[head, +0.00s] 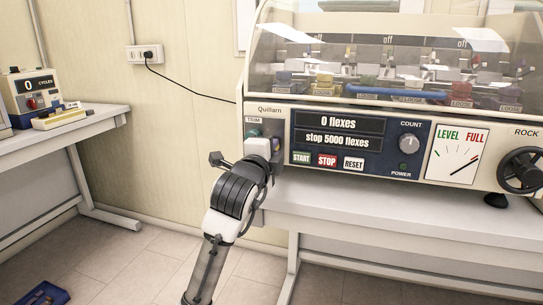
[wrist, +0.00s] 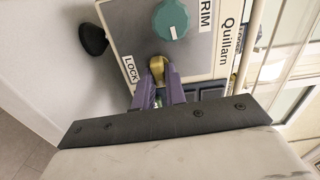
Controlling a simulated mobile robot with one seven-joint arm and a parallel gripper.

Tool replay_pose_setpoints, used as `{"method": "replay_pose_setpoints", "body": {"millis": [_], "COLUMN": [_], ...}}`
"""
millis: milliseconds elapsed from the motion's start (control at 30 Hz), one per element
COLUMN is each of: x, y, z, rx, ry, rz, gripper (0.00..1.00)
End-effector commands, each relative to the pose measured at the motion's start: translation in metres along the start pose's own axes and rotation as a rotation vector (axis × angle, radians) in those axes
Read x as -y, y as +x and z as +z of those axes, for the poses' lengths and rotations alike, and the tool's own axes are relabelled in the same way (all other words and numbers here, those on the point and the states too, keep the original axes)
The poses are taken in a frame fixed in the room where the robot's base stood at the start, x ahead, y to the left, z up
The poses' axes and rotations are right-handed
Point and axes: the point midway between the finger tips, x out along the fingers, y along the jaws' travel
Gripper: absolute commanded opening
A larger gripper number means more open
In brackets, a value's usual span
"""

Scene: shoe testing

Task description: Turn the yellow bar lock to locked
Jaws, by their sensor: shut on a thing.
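The yellow bar lock (wrist: 157,67) shows in the wrist view on the grey side panel of the Quillarn machine, beside a label reading LOCK (wrist: 130,69). My gripper (wrist: 160,78) has its two purple fingers shut on the bar, one on each side. Only the bar's upper end shows between the fingertips, so its exact turn is hard to tell. In the head view my gripper and wrist cover the lock, below the TRIM label (head: 254,120).
In the head view, the machine's display panel (head: 350,145) is right of my arm. A clear hood (head: 400,60) covers its top.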

Motion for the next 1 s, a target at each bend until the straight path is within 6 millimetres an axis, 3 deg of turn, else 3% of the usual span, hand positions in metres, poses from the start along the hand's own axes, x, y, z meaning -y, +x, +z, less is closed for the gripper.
{"method": "replay_pose_setpoints", "body": {"millis": [667,700,833,1000], "x": [0.0001,0.0001,0.0000,-0.0001], "y": [0.0004,0.0004,0.0004,0.0003], "z": [0.0002,0.0002,0.0001,0.0001], "rx": [0.000,0.000,0.000,0.000], "ry": [0.067,0.067,0.066,0.065], "rz": [0.000,0.000,0.000,0.000], "gripper": [0.00,0.14,0.31,0.35]}}
